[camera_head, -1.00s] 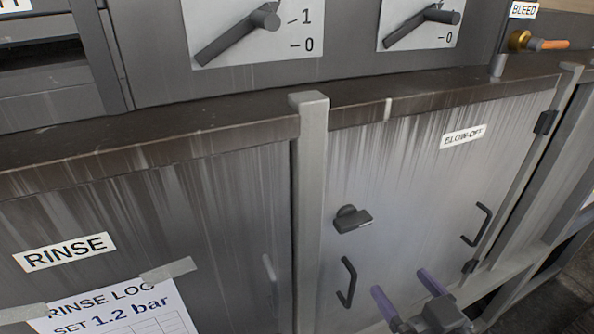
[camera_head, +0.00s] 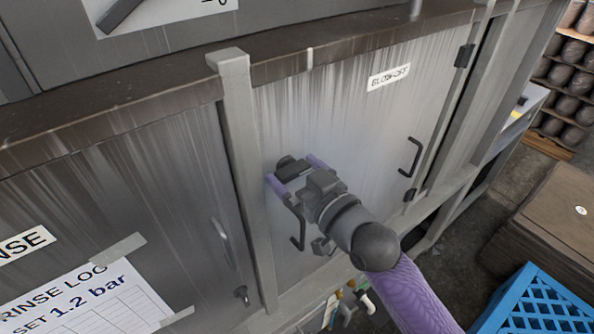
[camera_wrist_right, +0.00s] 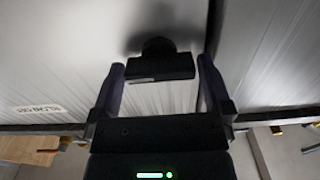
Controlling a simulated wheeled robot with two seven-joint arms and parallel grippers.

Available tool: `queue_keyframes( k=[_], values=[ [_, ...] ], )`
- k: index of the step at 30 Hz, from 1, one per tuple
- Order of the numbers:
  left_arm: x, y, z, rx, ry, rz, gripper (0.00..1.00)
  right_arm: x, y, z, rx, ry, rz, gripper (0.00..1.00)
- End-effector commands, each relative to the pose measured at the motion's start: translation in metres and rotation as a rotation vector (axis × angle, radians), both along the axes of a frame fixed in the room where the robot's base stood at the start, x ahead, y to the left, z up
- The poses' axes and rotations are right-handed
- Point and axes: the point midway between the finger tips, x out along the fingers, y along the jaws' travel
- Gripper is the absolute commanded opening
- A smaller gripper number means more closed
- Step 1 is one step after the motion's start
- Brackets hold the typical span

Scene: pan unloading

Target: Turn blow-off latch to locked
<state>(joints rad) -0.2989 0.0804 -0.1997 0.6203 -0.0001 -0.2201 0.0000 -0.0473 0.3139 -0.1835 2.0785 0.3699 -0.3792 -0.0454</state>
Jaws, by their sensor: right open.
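The blow-off latch (camera_head: 292,169) is a dark knob with a bar handle on the grey door (camera_head: 345,125) labelled BLOW-OFF (camera_head: 388,77). In the right wrist view the latch (camera_wrist_right: 160,66) sits between the two fingers, with its bar lying nearly level in that picture. My right gripper (camera_head: 296,172) is open, with one purple finger on each side of the latch; gaps show between fingers and bar in the wrist view. The gripper hides part of the latch in the head view. My left gripper is not in view.
A black pull handle (camera_head: 297,228) is just below my right gripper, and another handle (camera_head: 411,157) is at the door's right. A grey post (camera_head: 240,150) stands left of the door. A blue crate (camera_head: 545,300) and brown stack (camera_head: 545,215) are at lower right.

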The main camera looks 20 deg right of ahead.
Motion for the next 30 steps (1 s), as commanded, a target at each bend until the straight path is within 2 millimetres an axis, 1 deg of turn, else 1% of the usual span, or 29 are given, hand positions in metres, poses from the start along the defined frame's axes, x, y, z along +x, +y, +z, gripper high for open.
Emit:
queue_keyframes(
  k=[1, 2, 3, 5, 6, 8, 9, 10, 16, 20, 26, 30],
  values=[
    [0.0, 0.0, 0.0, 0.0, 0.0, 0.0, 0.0, 0.0, 0.0, 0.0, 0.0, 0.0, 0.0, 0.94],
    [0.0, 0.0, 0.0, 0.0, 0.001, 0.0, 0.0, 0.0, 0.0, 0.0, 0.0, 0.0, 0.0, 0.87],
    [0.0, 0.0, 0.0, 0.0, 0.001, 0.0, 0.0, 0.0, 0.0, 0.0, 0.0, 0.0, 0.0, 0.79],
    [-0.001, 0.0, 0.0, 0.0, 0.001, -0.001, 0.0, 0.0, 0.0, 0.0, 0.0, 0.0, 0.0, 0.66],
    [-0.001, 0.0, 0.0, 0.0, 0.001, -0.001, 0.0, 0.0, 0.0, 0.0, 0.0, 0.0, 0.0, 0.58],
    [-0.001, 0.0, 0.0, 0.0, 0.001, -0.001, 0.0, 0.0, 0.0, 0.0, 0.0, 0.0, 0.0, 0.45],
    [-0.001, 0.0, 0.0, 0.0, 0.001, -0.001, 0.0, 0.0, 0.0, 0.0, 0.0, 0.0, 0.0, 0.36],
    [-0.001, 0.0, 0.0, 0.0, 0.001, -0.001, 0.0, 0.0, 0.0, 0.0, 0.0, 0.0, 0.0, 0.3],
    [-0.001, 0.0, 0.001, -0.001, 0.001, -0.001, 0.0, 0.0, 0.0, 0.001, -0.012, -0.005, 0.0, 0.29],
    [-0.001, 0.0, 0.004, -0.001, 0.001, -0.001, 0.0, 0.0, 0.0, 0.002, -0.051, -0.02, 0.0, 0.29],
    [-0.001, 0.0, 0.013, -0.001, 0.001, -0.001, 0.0, 0.0, 0.0, 0.002, -0.176, -0.063, 0.001, 0.29],
    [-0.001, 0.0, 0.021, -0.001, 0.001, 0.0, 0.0, 0.0, 0.001, 0.003, -0.297, -0.108, 0.001, 0.29]
  ],
)
